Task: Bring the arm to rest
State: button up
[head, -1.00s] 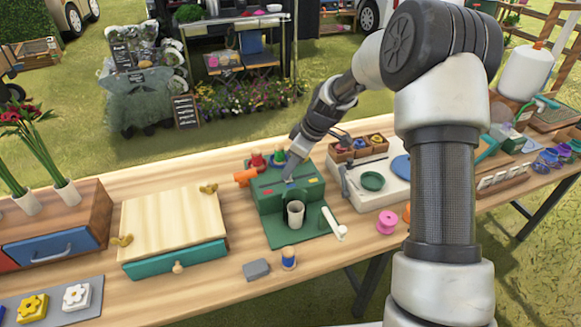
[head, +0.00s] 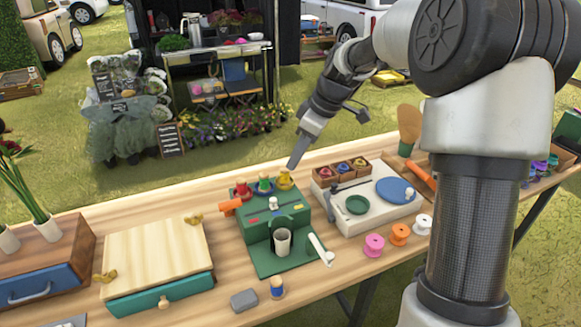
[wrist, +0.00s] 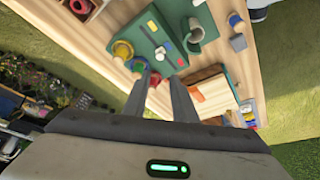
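My arm reaches in from the right in the head view, and my gripper (head: 296,160) hangs in the air just above the back edge of the table. It points down and left, above a green box (head: 256,232) that carries red, blue-green and yellow knobbed pieces. In the wrist view my gripper (wrist: 160,76) shows two fingers apart with nothing between them. The yellow piece (wrist: 122,49) and the red piece (wrist: 155,79) appear beyond the fingertips. The gripper looks clear of the pieces.
A white board with a blue disc (head: 396,190) and a green dish (head: 357,204) lies right of the box. A wooden-lidded box with a teal drawer (head: 165,293) stands left.

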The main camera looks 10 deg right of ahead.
jog(key=shift+s+d+r, duration=0.1)
jog(key=shift+d+r, duration=0.05)
jog(key=shift+r, duration=0.3)
jog(key=s+r+m+t+h+p, duration=0.1)
jog(key=s+r+m+h+p, duration=0.3)
jog(key=s+r, duration=1)
jog(key=s+d+m+t+p, duration=0.1)
jog(key=s+m, duration=0.3)
jog(key=s, duration=0.4)
jog(key=s+d+r+m+t+p, duration=0.1)
jog(key=s+m, duration=0.3)
jog(key=s, duration=0.4)
jog(key=shift+d+p, duration=0.8)
jog(key=shift+p, duration=0.1)
